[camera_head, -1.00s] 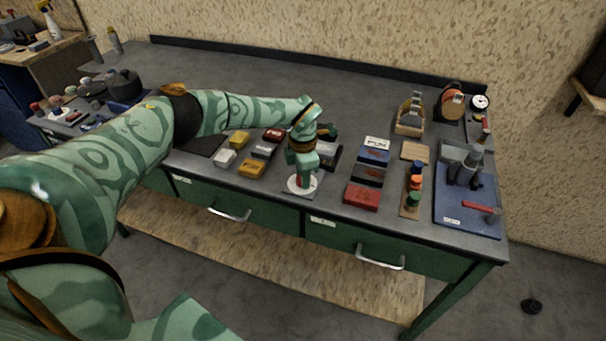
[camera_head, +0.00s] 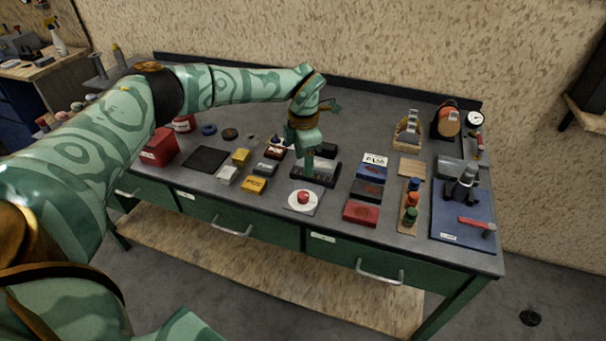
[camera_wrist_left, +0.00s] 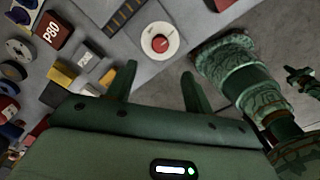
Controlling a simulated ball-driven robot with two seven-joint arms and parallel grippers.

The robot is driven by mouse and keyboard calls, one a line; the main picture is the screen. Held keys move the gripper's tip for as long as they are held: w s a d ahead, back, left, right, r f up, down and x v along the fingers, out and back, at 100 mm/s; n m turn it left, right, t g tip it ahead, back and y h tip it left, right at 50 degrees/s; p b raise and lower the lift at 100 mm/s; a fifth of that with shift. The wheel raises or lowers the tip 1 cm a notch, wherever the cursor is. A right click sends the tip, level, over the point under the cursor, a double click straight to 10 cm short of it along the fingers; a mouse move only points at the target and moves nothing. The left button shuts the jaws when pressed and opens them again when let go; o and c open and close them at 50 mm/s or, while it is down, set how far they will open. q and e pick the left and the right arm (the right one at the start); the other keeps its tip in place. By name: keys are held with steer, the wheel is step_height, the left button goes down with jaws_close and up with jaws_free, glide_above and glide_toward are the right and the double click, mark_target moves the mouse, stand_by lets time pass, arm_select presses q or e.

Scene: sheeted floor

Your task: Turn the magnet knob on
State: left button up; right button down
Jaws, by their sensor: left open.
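The magnet knob (camera_head: 303,197) is a small red knob in the middle of a round white dial (camera_head: 292,201), on a grey plate near the bench's front edge. It also shows in the wrist view as a red knob (camera_wrist_left: 160,44) on the white dial (camera_wrist_left: 147,36). My left gripper (camera_head: 309,170) is just behind the knob in the head view, apart from it. In the wrist view its two fingers (camera_wrist_left: 158,73) are spread and empty, with the knob beyond the tips. My right gripper cannot be made out.
A dark tray with a grey block (camera_head: 326,171) lies close behind the dial. Yellow and grey blocks (camera_head: 253,185) lie left of it. Red, dark and blue boxes (camera_head: 361,213) stand to the right. A blue mat (camera_head: 450,212) holds a red-handled hammer (camera_head: 474,223).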

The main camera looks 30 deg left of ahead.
arm_select(q)
steer(key=shift+r, duration=2.05)
